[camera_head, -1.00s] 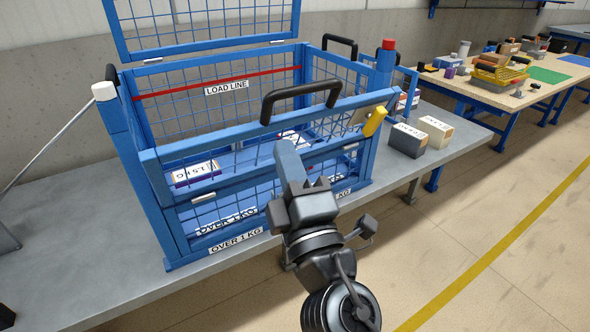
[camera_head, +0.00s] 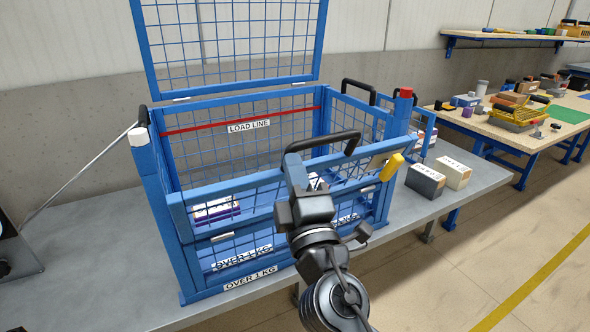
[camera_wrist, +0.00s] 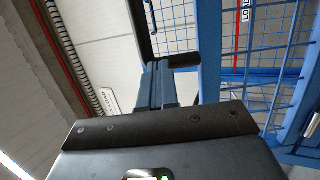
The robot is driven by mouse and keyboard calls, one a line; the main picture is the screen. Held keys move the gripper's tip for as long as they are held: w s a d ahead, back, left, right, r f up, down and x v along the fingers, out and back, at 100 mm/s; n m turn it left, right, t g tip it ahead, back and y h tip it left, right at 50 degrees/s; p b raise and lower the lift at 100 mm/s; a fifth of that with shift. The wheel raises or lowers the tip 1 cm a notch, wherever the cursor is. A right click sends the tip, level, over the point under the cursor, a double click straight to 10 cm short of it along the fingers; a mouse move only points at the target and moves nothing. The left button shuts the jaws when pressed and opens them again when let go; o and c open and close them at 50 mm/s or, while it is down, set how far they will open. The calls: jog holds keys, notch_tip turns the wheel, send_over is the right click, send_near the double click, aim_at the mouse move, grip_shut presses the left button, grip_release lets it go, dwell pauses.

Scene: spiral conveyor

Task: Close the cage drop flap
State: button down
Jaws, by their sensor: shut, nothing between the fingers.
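The blue wire cage (camera_head: 155,185) stands on a grey bench. Its drop flap (camera_head: 245,190) is the upper front panel, with a black handle (camera_head: 335,140) on its top rail and a yellow catch (camera_head: 392,166) at the right end. The flap looks raised but leaning somewhat outward; the exact gap to the posts is unclear. My gripper (camera_head: 293,165) is shut and empty, in front of the flap at the handle's left end. In the wrist view my fingers (camera_wrist: 160,85) are together close beside the black handle (camera_wrist: 184,61); contact cannot be told.
The cage's lid (camera_head: 235,45) stands open at the back. A purple-sided box (camera_head: 217,212) lies inside. A dark box (camera_head: 425,180) and a pale box (camera_head: 454,173) stand on the bench (camera_head: 90,260) to the right. A cluttered table (camera_head: 480,125) is farther right.

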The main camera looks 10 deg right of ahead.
jog(key=w+a+r+g+p, duration=0.2)
jog(key=w+p, duration=0.6)
jog(key=p, duration=0.2)
jog(key=shift+a+r+n+p, duration=0.3)
jog(key=shift+r+p, duration=0.1)
